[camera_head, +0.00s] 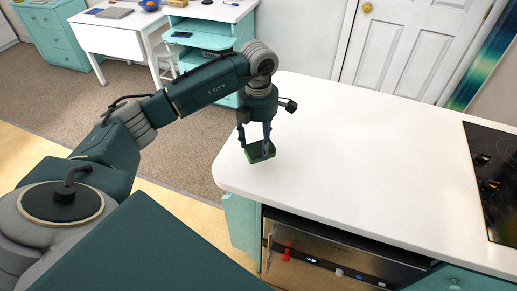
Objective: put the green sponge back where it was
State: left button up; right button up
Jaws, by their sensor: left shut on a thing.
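The green sponge (255,154) is at the left end of the white counter (340,150), near its rounded edge. My left gripper (257,149) points down from above and is shut on the sponge, with its fingers on either side. I cannot tell whether the sponge touches the counter or hangs just above it. My right gripper is not in view.
A black cooktop (492,172) lies in the counter at the right. An oven (335,250) with knobs is below the counter's front edge. The counter between sponge and cooktop is clear. A white door (410,45) and a teal desk unit (205,38) stand behind.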

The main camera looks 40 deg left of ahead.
aim_at(259, 145)
pick_arm(q)
jog(key=shift+f, duration=0.35)
notch_tip(259, 145, down, 3)
jog(key=shift+f+p, duration=0.2)
jog(key=shift+p, duration=0.4)
jog(key=shift+f, duration=0.45)
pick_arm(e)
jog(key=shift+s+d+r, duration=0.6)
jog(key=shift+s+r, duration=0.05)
pick_arm(q)
jog(key=shift+f, duration=0.1)
jog(key=o, duration=1)
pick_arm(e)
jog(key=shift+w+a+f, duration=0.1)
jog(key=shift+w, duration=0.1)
